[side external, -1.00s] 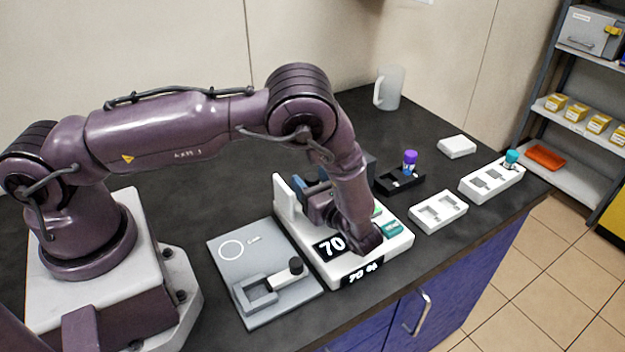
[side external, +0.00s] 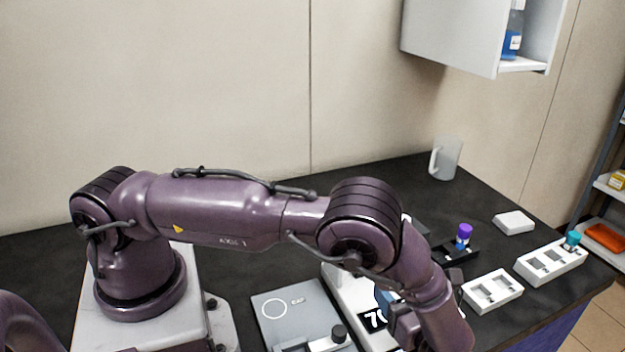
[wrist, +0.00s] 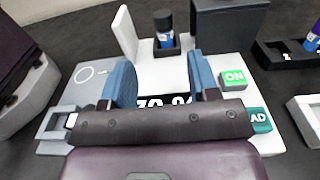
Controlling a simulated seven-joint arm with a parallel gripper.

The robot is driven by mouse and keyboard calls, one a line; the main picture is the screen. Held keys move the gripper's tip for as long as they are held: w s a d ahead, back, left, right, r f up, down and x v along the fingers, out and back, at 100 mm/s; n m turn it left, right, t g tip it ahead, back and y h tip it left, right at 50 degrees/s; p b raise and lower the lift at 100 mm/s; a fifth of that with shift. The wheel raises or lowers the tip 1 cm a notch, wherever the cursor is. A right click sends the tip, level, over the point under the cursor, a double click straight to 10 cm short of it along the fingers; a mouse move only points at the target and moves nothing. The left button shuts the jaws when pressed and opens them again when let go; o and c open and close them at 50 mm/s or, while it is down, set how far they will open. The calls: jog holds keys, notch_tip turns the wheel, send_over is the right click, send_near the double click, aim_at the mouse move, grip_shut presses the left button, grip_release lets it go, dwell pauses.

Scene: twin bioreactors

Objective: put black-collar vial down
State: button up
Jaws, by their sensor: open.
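The black-collar vial (wrist: 163,38) has a blue body and a black top. In the wrist view it stands upright in a small dark holder on the white instrument (wrist: 178,75). My gripper (wrist: 161,72) is open, with its two blue fingers apart and nothing between them. The vial is beyond the fingertips in the wrist view, apart from them. In the side view my wrist hides most of my gripper and the vial; one blue finger (side external: 383,297) shows beside the instrument (side external: 346,290).
An upright white panel (wrist: 125,33) and a black box (wrist: 230,30) flank the vial. A purple-capped vial (side external: 464,236) is in a black rack (side external: 455,256). White racks (side external: 492,291) stand at the right. A grey plate (side external: 290,308) with a black knob lies left of the instrument.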

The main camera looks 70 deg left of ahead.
jog(key=s+a+r+n+g+h, duration=0.1)
jog(key=s+a+r+n+h, duration=0.1)
jog(key=r+n+h, duration=0.3)
jog(key=s+a+r+n+g+h, duration=0.1)
jog(key=a+r+h, duration=0.15)
jog(key=r, duration=0.45)
jog(key=s+a+r+n+g+h, duration=0.1)
jog(key=s+a+r+n+h, duration=0.15)
jog(key=r, duration=0.45)
jog(key=s+a+r+n+t+h, duration=0.1)
jog(key=s+r+n+t+h, duration=0.6)
jog(key=s, duration=0.5)
jog(key=shift+s+a+r+n+t, duration=0.35)
jog(key=shift+r+n+t, duration=0.15)
jog(key=shift+r+n, duration=0.35)
jog(key=shift+s+f+n+t+h, duration=0.15)
jog(key=shift+s+n+t+h, duration=0.1)
jog(key=shift+n+t+h, duration=0.05)
jog(key=shift+c, duration=1)
